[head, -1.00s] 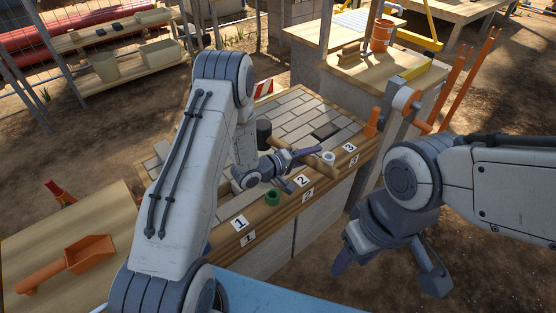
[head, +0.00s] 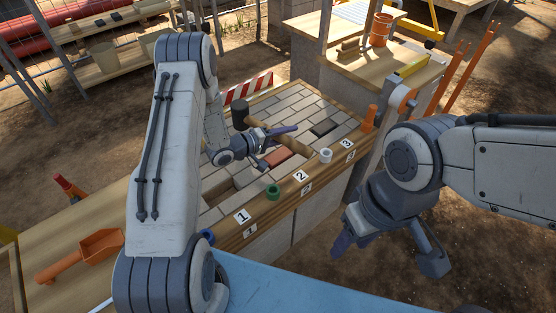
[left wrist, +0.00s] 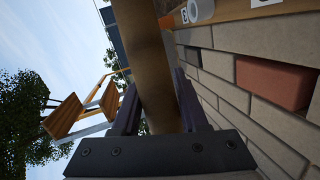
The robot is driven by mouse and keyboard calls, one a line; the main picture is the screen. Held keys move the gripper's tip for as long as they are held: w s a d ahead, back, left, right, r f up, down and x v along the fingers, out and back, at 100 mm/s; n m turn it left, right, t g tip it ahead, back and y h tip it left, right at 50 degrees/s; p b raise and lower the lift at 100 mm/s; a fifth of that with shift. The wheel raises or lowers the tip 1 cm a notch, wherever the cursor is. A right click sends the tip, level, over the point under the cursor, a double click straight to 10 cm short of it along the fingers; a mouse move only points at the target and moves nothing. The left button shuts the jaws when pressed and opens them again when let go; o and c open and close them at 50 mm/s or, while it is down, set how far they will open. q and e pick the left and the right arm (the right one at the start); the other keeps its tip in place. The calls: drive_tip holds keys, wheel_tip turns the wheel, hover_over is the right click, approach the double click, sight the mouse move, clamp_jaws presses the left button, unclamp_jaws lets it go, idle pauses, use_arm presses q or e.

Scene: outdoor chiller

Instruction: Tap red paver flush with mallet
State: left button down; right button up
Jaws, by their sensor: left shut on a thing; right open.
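The mallet has a black head (head: 240,113) and a wooden handle (head: 291,143). My left gripper (head: 279,147) is shut on the handle and holds it above the paved bench top. The handle also runs between the fingers in the left wrist view (left wrist: 154,60). The red paver (head: 279,157) lies among the grey pavers, just below the gripper in the head view, and the handle is apart from it. My right gripper (head: 389,253) is open and empty, in front of the bench.
Along the bench's wooden front edge stand a green ring (head: 272,192), a white ring (head: 325,156) and an orange object (head: 370,118), with number tiles 1, 2 and 3. A dark rectangle (head: 324,127) and a recess (head: 219,195) interrupt the pavers. An orange scoop (head: 84,255) lies at left.

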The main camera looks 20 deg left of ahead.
use_arm(q)
drive_tip(key=shift+d, duration=0.1)
drive_tip(key=d+f+b, duration=0.1)
drive_tip(key=d+f, duration=0.1)
drive_tip(key=d, duration=0.4)
drive_tip(key=d+f+b, duration=0.2)
drive_tip(key=d+f, duration=0.1)
drive_tip(key=d, duration=0.4)
drive_tip(key=shift+f+b, duration=0.3)
